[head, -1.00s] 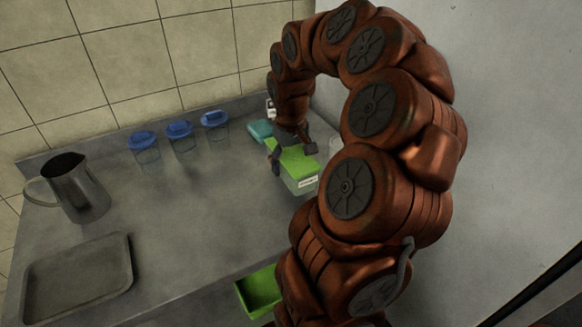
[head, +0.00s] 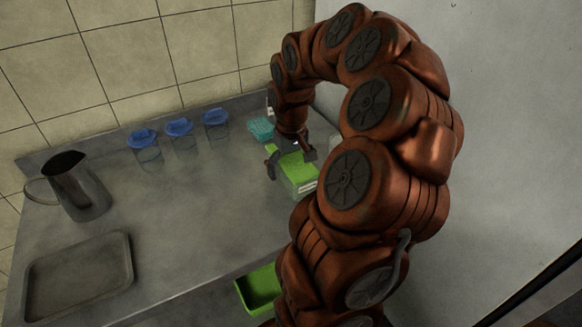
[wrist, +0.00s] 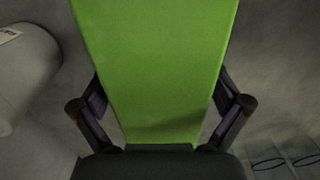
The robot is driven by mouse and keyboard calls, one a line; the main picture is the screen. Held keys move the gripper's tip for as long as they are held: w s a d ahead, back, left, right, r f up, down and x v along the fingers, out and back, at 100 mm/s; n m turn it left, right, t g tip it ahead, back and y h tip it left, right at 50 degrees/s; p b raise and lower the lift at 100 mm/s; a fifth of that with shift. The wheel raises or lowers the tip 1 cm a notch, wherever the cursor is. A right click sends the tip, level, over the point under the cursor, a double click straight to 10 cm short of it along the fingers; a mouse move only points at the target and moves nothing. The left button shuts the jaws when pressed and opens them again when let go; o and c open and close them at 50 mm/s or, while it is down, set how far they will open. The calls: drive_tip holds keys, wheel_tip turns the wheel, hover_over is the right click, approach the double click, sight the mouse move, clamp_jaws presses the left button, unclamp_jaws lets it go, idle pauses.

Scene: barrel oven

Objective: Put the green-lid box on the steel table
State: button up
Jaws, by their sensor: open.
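The green-lid box (head: 302,172) sits on the steel table (head: 190,215), towards its right side, with a white label on its clear front. Its green lid (wrist: 155,65) fills the middle of the wrist view. My gripper (head: 291,164) is open over the box in the head view, one finger on each side of the lid. In the wrist view my fingers (wrist: 160,110) stand on both sides of the lid. I cannot tell whether they touch it. Part of the box is hidden by my gripper and arm.
Several containers stand around: blue-lidded jars (head: 180,128) at the back, a teal-lidded box (head: 261,128) behind the green-lid box, and a metal jug (head: 72,187) at left. A tray (head: 80,275) lies front left. A green bin (head: 258,289) is below the front edge. The table's middle is clear.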

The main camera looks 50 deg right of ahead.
sight(291, 158)
wheel_tip(291, 158, up, 12)
drive_tip(key=shift+f+b, duration=0.25)
drive_tip(key=shift+b, duration=0.15)
drive_tip(key=shift+r, duration=0.45)
drive_tip(key=s+a+f+n, duration=0.1)
drive_tip(key=s+a+n, duration=0.1)
drive_tip(key=a, duration=0.8)
drive_tip(key=s+a+f+n, duration=0.1)
drive_tip(key=s+a+n, duration=0.15)
drive_tip(key=a, duration=0.65)
drive_tip(key=s+a+f+g, duration=0.1)
drive_tip(key=s+a+f, duration=0.2)
drive_tip(key=s, duration=0.3)
drive_tip(key=s+a+f, duration=0.4)
drive_tip(key=s+a, duration=0.2)
drive_tip(key=s, duration=0.1)
drive_tip(key=shift+f+m+g, duration=0.2)
drive_tip(key=shift+m+g, duration=0.15)
drive_tip(key=shift+g, duration=0.05)
drive_tip(key=shift+s, duration=0.1)
